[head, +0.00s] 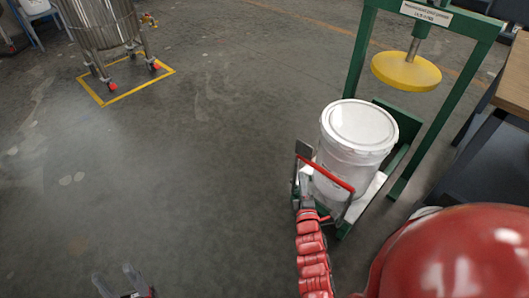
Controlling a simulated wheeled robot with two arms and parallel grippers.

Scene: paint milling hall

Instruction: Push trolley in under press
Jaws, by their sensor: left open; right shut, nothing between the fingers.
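The trolley has a pale deck (371,190) and a red handle bar (332,176). The green press (358,48) stands behind, with a round yellow plate (406,70) on a screw. The trolley is at the press's foot, and the bucket appears in front of and lower than the plate. My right gripper (306,188) is shut and empty at the left end of the handle; I cannot tell whether it touches. My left gripper (120,279) is open and empty at the bottom left, far from the trolley.
A steel vessel on legs with red castors (98,22) stands at the top left within a yellow floor marking (138,88). A wooden-topped bench (514,78) stands right of the press. The grey floor (190,170) between is clear.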

